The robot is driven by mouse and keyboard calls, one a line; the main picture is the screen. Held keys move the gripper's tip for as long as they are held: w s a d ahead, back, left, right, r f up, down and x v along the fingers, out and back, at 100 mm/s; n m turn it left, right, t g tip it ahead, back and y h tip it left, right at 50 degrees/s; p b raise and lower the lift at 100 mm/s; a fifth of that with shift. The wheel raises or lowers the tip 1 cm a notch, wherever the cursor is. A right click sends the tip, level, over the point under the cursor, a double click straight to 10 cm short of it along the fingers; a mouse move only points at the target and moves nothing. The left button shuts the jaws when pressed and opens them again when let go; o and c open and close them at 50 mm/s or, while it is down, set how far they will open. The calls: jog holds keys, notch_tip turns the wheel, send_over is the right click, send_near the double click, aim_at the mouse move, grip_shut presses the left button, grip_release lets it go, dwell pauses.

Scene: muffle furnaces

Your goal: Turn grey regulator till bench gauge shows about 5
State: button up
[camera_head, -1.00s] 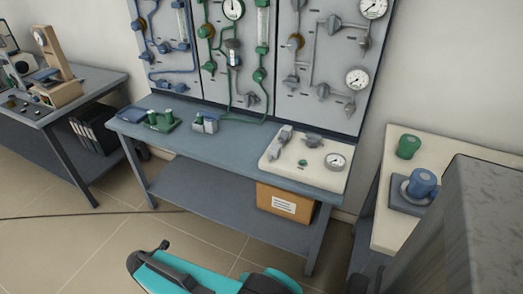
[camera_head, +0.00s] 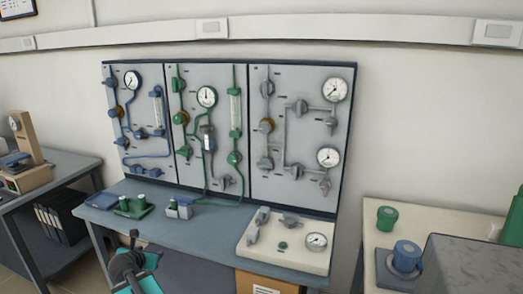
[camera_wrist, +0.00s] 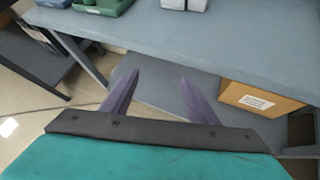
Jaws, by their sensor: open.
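A white board (camera_head: 258,255) lies on the right end of the blue-grey bench. It carries grey fittings, among them a grey knob (camera_head: 290,222) and a grey part (camera_head: 262,216) to its left, plus a small green knob (camera_head: 283,245). The round bench gauge (camera_head: 316,241) sits at the board's right; its reading is too small to tell. I cannot tell which grey fitting is the regulator. My gripper (camera_wrist: 156,92) is open and empty, its two purple fingers apart in front of the bench. The white board is not in the wrist view.
An upright panel (camera_head: 295,125) with gauges, tubes and knobs stands behind the bench. A cardboard box (camera_wrist: 262,98) stands on the lower shelf. A side table at right holds green and blue containers.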

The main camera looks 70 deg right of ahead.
jog(key=s+d+r+h+b, duration=0.1)
jog(key=s+d+r+h, duration=0.15)
jog(key=d+r, duration=0.35)
jog(key=s+d+r+m+h, duration=0.1)
jog(key=s+d+r, duration=0.3)
jog(key=r, duration=0.4)
jog(key=s+d+r+h+b, duration=0.1)
jog(key=s+d+r, duration=0.3)
jog(key=d+r, duration=0.25)
jog(key=s+d+r+m+g+h+b, duration=0.1)
jog(key=s+d+r+m+g+h, duration=0.1)
jog(key=s+r, duration=0.6)
jog(key=s+d+r+m+g+h, duration=0.1)
jog(key=s+d+r+g+h, duration=0.1)
jog(key=s+d+r, duration=0.3)
jog(key=s+r, duration=0.4)
jog(key=s, duration=0.3)
jog(key=shift+r+m+g+b, duration=0.3)
jog(key=shift+m+g+b, duration=0.05)
jog(key=shift+m+g, duration=0.05)
jog(key=shift+w+d, duration=0.1)
jog(key=shift+d, duration=0.05)
